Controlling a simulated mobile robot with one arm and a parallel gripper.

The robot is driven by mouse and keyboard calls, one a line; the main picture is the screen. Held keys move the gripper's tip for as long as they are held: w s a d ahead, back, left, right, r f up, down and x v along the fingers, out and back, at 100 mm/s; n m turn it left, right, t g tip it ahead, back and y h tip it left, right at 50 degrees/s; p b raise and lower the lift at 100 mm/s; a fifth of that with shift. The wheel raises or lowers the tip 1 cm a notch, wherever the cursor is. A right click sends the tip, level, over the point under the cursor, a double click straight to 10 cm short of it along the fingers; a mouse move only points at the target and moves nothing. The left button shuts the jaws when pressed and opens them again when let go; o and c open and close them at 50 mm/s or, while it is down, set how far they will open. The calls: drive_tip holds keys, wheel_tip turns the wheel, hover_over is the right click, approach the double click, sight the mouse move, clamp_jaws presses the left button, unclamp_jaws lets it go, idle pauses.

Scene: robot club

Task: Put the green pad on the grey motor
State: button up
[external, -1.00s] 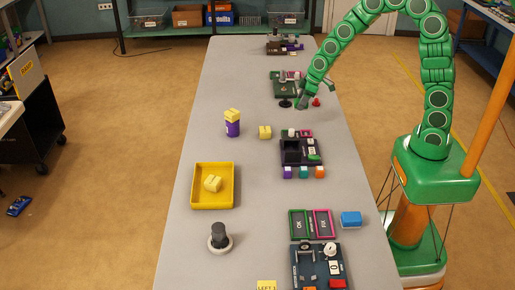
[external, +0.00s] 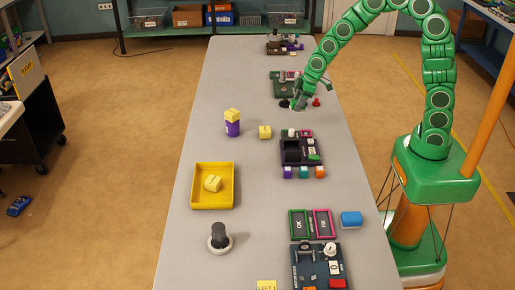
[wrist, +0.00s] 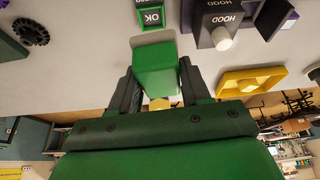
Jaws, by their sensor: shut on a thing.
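My gripper (wrist: 155,90) is shut on a green block, the green pad (wrist: 155,68), which shows between the two dark fingers in the wrist view. In the external view my gripper (external: 297,103) is over the far part of the table, by the green kit board; the pad cannot be made out there. The grey motor (external: 218,232), a dark grey upright cylinder on a pale round base, stands at the near left of the table, well away from my gripper. Its top looks bare.
A dark kit board (external: 300,160) and a blue block (external: 351,219) lie along the right side.

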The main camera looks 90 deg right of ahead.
drive_tip(key=w+a+r+n+y, duration=0.1)
drive_tip(key=w+a+r+n, duration=0.1)
drive_tip(key=w+a, duration=0.8)
drive_tip(key=w+a+r+n+y, duration=0.1)
drive_tip(key=w+a+r+n, duration=0.15)
drive_tip(key=w+a, duration=0.75)
drive_tip(key=s+a+r+n+g+y, duration=0.1)
drive_tip(key=s+a+r+n, duration=0.1)
drive_tip(key=a, duration=1.4)
drive_tip(key=s+a+r+n, duration=0.1)
drive_tip(key=a+r+n, duration=0.1)
drive_tip(key=a, duration=1.4)
hover_over(214, 230)
drive_tip(key=s+d, duration=0.1)
drive_tip(key=shift+d+f, duration=0.15)
drive_tip(key=shift+f, duration=4.95)
drive_tip(key=shift+s+f, duration=0.1)
drive_tip(key=shift+f, duration=1.3)
drive_tip(key=shift+f, duration=0.2)
